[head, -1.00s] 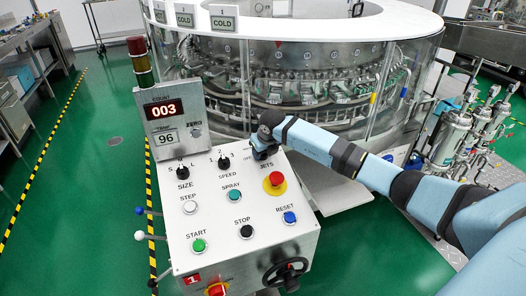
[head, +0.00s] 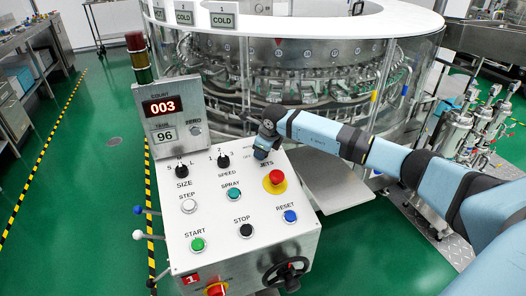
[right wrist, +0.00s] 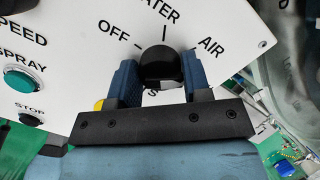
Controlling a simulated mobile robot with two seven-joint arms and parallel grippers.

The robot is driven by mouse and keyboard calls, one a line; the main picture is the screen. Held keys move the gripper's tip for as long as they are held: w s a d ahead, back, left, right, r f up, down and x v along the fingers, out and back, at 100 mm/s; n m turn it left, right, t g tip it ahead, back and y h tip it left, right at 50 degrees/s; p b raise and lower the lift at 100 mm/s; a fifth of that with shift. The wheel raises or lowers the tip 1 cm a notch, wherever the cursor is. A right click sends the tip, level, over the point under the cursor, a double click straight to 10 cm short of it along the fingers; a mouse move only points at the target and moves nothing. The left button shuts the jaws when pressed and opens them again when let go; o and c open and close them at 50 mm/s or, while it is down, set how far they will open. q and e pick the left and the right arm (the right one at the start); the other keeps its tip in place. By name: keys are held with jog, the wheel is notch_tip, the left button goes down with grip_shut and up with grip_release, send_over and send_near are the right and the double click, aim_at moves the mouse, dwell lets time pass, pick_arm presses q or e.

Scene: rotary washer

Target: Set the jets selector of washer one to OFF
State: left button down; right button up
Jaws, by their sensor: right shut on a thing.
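The jets selector (right wrist: 160,66) is a black round knob on the white panel, seen in the right wrist view. The marks OFF (right wrist: 112,35), WATER and AIR (right wrist: 212,47) stand around it. My right gripper (right wrist: 161,80) has its two blue fingers on either side of the knob and is shut on it. A short tick line shows above the knob towards WATER; I cannot tell which mark the knob points at. In the head view my right gripper (head: 263,148) hides the knob above the JETS label (head: 266,164). My left gripper is not in view.
A red emergency button (head: 277,178) on a yellow base sits just below the jets area. The SPEED knob (head: 223,161) and green SPRAY button (head: 234,194) are to the left. The round washer (head: 320,75) stands behind the panel (head: 210,220).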

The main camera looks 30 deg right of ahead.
jog(key=shift+n, duration=0.9)
jog(key=n, duration=0.2)
jog(key=n+b, duration=0.1)
jog(key=n, duration=0.1)
jog(key=shift+n+g+y, duration=0.3)
jog(key=shift+n, duration=0.1)
jog(key=n+b, duration=0.1)
jog(key=n, duration=0.3)
jog(key=shift+f+g, duration=0.1)
jog(key=shift+g, duration=0.2)
jog(key=n, duration=0.3)
jog(key=n+g+b, duration=0.1)
jog(key=n, duration=0.9)
jog(key=shift+s+n, duration=0.1)
jog(key=shift+n, duration=0.2)
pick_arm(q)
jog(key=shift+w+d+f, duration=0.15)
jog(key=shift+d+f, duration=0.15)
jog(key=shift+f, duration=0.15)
pick_arm(e)
jog(key=shift+n+g+h, duration=0.3)
jog(key=shift+n+h, duration=0.2)
jog(key=shift+n, duration=0.7)
